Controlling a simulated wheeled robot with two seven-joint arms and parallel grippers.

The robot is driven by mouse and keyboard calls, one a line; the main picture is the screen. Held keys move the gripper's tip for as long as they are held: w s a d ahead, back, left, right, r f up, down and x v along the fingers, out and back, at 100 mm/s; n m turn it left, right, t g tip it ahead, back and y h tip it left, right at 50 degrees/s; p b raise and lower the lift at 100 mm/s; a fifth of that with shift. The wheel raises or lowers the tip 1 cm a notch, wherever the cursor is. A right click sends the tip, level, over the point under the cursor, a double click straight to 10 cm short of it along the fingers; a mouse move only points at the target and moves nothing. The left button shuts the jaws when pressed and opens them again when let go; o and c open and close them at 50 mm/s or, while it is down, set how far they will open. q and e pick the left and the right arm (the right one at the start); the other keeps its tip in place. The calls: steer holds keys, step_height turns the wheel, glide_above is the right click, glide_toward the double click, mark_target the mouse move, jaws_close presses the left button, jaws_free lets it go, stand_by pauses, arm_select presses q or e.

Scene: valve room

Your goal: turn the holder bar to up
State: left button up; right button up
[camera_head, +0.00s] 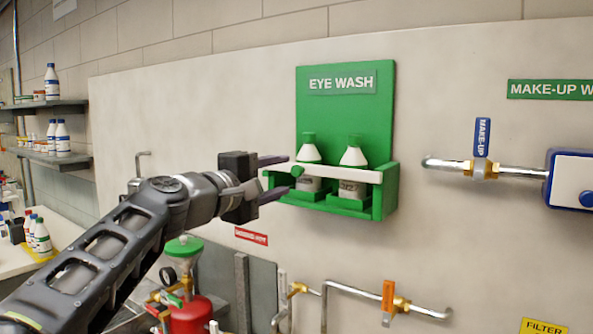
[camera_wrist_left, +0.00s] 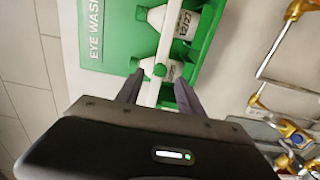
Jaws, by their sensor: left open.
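The holder bar (camera_head: 335,174) is a white bar lying roughly level across the front of the green eye wash holder (camera_head: 386,200). Two white bottles with green caps stand behind it, a left bottle (camera_head: 308,155) and a right bottle (camera_head: 353,158). My left gripper (camera_head: 285,175) is open at the bar's left end, one finger above and one below. In the left wrist view the white bar (camera_wrist_left: 166,48) runs down between the two fingers of the gripper (camera_wrist_left: 160,77). I cannot tell whether either finger touches it. My right gripper is not in view.
A blue make-up valve handle (camera_head: 482,137) sits on a pipe to the right. An orange valve handle (camera_head: 388,296) is below. A red tank (camera_head: 190,316) stands at lower left. Shelves with bottles (camera_head: 60,137) are at far left.

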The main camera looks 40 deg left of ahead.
mark_target(295, 172)
arm_select(q)
steer(key=w+p, duration=0.1)
steer(key=w, duration=0.4)
steer(key=shift+w+p, duration=0.15)
steer(key=shift+p, duration=0.15)
steer(key=shift+w, duration=0.5)
steer(key=shift+c, duration=0.2)
jaws_close()
stand_by(0.5)
